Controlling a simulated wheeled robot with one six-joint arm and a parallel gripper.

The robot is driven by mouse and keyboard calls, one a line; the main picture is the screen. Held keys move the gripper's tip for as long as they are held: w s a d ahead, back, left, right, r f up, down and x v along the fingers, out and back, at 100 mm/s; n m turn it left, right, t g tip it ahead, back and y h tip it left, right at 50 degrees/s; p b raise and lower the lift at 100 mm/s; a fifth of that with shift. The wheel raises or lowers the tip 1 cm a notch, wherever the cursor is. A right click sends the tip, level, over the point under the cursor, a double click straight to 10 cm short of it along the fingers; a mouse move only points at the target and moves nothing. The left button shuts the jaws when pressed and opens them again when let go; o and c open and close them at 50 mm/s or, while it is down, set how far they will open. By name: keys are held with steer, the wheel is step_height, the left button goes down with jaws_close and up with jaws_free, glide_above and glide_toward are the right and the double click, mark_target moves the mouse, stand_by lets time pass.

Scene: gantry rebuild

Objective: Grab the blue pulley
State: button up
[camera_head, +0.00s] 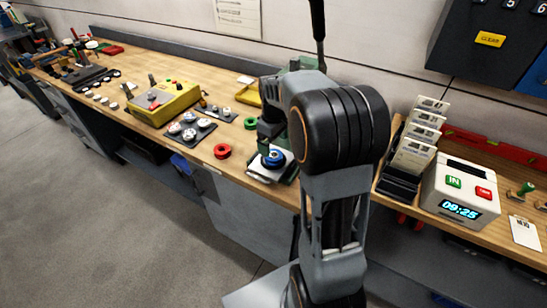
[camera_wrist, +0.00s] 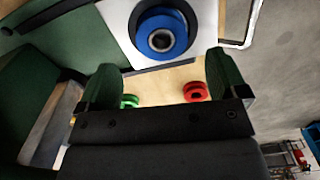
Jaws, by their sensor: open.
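The blue pulley (camera_head: 273,158) sits on a white plate at the front edge of the workbench, just left of my arm. My gripper (camera_wrist: 163,62) is open and empty. Its two green-padded fingers point toward the pulley, apart from each other, with the pulley beyond their tips. I cannot tell the exact distance. The fingertips are not clear in the head view.
A red pulley (camera_head: 222,151) and a green pulley (camera_head: 250,123) lie on the wooden bench nearby. A yellow box (camera_head: 165,101) and dark trays with white parts (camera_head: 190,130) stand to the left. A white time clock (camera_head: 462,188) and card rack (camera_head: 410,155) stand right of my arm.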

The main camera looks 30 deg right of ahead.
mark_target(273, 153)
steer(key=shift+s+a+f+p, duration=0.1)
steer(key=shift+f+p, duration=0.3)
steer(key=shift+f, duration=2.25)
steer(key=c, duration=1.1)
steer(key=shift+r, duration=0.15)
